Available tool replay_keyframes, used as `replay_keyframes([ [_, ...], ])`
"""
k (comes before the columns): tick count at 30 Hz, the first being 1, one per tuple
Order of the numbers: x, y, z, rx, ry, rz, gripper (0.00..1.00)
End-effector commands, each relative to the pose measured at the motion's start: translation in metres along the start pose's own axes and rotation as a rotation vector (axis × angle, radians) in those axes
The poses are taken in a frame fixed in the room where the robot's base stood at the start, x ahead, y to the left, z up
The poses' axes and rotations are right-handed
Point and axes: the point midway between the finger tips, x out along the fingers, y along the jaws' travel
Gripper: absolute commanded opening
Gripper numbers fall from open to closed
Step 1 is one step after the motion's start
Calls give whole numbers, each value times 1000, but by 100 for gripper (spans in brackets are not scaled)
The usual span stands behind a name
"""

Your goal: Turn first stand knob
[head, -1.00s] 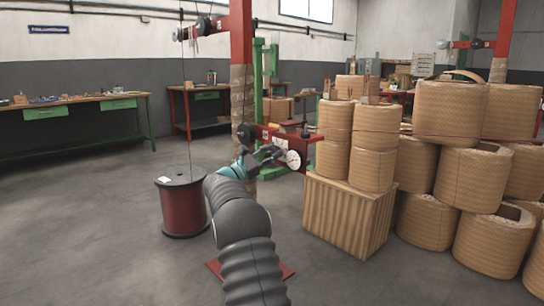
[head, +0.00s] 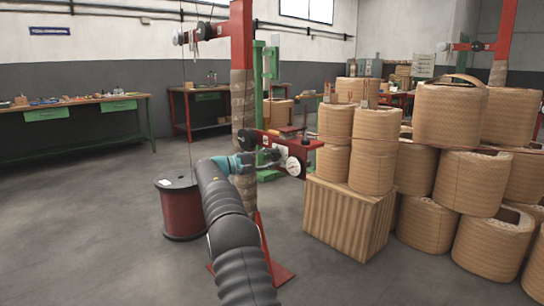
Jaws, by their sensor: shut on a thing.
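The first stand is a red post (head: 241,60) wrapped in tan material lower down, with a red arm (head: 303,146) reaching right at mid-height. A round black part (head: 246,138) sits at the left of that arm. A pale round knob or dial (head: 293,166) shows just below it. My gripper (head: 271,157), at the end of my dark ribbed arm, is at the stand just left of the pale round part. It is shut on the stand knob. The fingertips are small and partly hidden, so their exact contact is unclear.
A dark red wire drum (head: 181,212) stands left of my arm. A wooden crate (head: 340,220) with stacked tan coils (head: 372,150) stands close on the right, beside more large coils (head: 460,190). Workbenches (head: 75,110) line the back left. The floor at left is clear.

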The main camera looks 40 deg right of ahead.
Motion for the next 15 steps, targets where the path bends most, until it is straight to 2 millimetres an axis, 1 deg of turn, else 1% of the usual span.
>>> replay_keyframes([
  [15, 0, 0, 0, 454, -2, -190, 0],
])
